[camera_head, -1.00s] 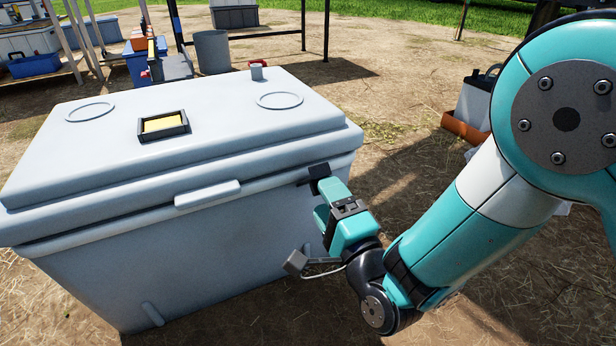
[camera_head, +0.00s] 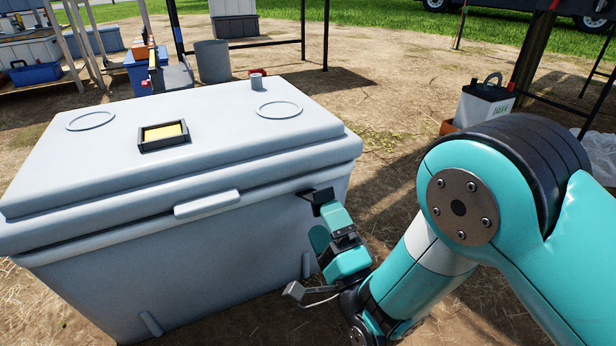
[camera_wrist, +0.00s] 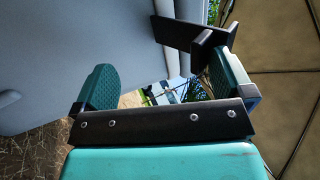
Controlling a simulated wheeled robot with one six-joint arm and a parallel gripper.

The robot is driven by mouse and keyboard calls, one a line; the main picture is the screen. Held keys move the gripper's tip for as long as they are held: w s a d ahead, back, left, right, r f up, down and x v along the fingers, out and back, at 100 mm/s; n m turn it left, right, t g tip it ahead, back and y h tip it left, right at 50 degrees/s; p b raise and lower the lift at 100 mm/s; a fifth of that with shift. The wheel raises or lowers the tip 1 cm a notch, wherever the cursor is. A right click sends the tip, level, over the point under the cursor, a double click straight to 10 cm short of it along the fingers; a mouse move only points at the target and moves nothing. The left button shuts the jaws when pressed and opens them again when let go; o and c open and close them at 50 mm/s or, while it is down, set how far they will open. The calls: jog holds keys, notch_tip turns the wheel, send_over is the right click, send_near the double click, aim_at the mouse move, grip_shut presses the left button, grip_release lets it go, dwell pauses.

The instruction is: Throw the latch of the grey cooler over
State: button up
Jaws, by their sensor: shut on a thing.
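The large grey cooler (camera_head: 200,265) stands at the left with its lid down. Its black latch (camera_head: 318,196) is on the front near the right corner, just under the lid edge. My gripper (camera_head: 322,217) is at the latch, in front of the cooler, and is shut on it. In the wrist view the dark latch (camera_wrist: 182,34) reaches from the cooler wall to the right finger of my gripper (camera_wrist: 163,84). The left finger shows well apart from the right one. The exact contact is partly hidden.
A white battery-like box (camera_head: 482,104) stands behind at the right. Table legs and a grey bucket (camera_head: 213,61) are behind the cooler. Bare ground lies to its right.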

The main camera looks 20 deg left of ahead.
jog(key=shift+a+f, duration=0.15)
jog(key=shift+f, duration=0.1)
jog(key=shift+w+a+f, duration=0.15)
jog(key=shift+a+f, duration=0.1)
jog(key=shift+f, duration=0.2)
jog(key=shift+c, duration=0.2)
jog(key=shift+f+y, duration=0.15)
jog(key=shift+y, duration=0.15)
jog(key=c, duration=0.4)
jog(key=shift+c, duration=0.2)
jog(key=shift+w+d, duration=0.1)
jog(key=c, duration=0.3)
jog(key=shift+f, duration=0.1)
jog(key=shift+c, duration=0.2)
